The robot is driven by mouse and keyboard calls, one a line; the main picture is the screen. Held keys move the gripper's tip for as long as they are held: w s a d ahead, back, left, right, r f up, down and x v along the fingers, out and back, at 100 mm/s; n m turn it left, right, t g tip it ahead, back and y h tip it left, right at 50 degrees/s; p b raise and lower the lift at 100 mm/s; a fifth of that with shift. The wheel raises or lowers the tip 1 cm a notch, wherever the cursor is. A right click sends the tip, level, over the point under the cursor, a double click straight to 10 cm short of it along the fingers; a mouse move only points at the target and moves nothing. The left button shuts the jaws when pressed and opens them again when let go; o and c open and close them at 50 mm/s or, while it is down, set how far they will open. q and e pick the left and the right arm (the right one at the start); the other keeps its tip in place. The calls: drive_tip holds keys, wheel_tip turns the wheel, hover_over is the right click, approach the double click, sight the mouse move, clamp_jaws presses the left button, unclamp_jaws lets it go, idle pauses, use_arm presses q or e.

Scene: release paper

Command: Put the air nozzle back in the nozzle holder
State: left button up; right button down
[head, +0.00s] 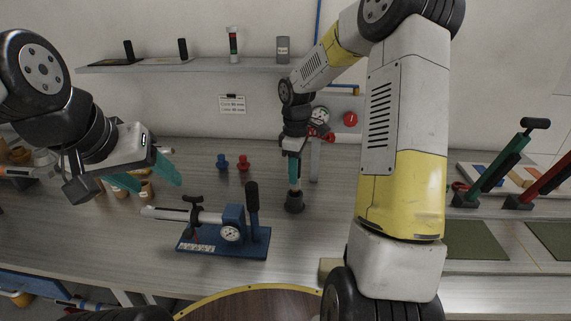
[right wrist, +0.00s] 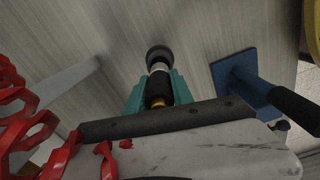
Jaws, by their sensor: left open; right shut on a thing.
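My right gripper (head: 294,178) points down over the middle of the bench, its teal fingers shut on the air nozzle. In the right wrist view, the nozzle's black body with a brass-coloured part (right wrist: 158,90) sits between the fingers (right wrist: 157,92). A dark, round, cup-like piece (head: 294,203), which looks like the nozzle holder, is directly below the fingers; it also shows in the right wrist view (right wrist: 158,54). A pale section of nozzle meets it; whether the tip is inside cannot be told. My left gripper (head: 153,180) is open and empty at the left.
A blue test fixture with a gauge (head: 231,234) stands left of the holder. A grey post (head: 315,160) rises close behind it. Red coiled hose (right wrist: 30,125) hangs near my right wrist. Blue and red small pieces (head: 243,163) stand behind the fixture. Green and red hand tools are at the right.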

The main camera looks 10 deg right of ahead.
drive_tip(key=shift+f, duration=2.5)
drive_tip(key=shift+r, duration=2.2)
drive_tip(key=shift+f, duration=2.4)
drive_tip(key=c, duration=1)
unclamp_jaws()
drive_tip(key=shift+c, duration=0.2)
